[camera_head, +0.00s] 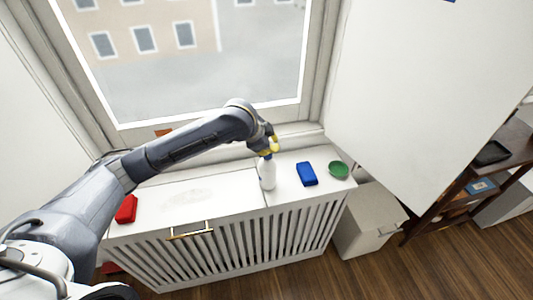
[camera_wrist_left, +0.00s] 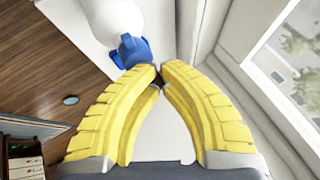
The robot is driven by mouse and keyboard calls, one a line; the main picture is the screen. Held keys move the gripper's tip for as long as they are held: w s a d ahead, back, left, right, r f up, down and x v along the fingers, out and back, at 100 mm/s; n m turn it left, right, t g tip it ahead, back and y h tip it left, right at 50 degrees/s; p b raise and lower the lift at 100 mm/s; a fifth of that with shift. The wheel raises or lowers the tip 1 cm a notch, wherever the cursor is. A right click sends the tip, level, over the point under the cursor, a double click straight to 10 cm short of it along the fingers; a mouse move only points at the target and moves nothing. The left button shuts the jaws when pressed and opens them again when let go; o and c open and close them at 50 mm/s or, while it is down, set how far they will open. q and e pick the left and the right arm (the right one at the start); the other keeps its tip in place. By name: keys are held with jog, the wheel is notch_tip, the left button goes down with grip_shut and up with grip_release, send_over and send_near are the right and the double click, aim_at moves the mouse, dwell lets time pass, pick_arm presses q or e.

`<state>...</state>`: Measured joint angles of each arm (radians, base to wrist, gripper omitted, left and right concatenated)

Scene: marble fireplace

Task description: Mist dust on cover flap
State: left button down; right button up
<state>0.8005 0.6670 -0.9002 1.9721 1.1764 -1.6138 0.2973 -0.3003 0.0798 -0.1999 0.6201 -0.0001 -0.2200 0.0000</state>
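A white spray bottle (camera_head: 267,174) with a blue head stands upright on the white radiator cover, right of the cover flap (camera_head: 150,213). The flap has a brass handle on its front edge and a faint grey dust patch (camera_head: 184,195). My left gripper (camera_head: 272,148) is right above the bottle and partly hides its head. In the left wrist view, its yellow fingertips (camera_wrist_left: 159,72) come together beside the bottle's blue head (camera_wrist_left: 132,50), with nothing seen held between them. The white bottle body (camera_wrist_left: 112,20) lies beyond. My right gripper is not in view.
A blue block (camera_head: 307,174) and a green bowl (camera_head: 339,170) sit right of the bottle. A red object (camera_head: 126,209) lies at the cover's left end. The window (camera_head: 200,60) rises behind. A white bin (camera_head: 368,222) and dark wooden shelves (camera_head: 475,185) stand to the right.

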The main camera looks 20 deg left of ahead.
pick_arm(q)
jog(key=shift+r, duration=0.3)
notch_tip(320, 180, up, 6)
dwell(0.8)
dwell(0.7)
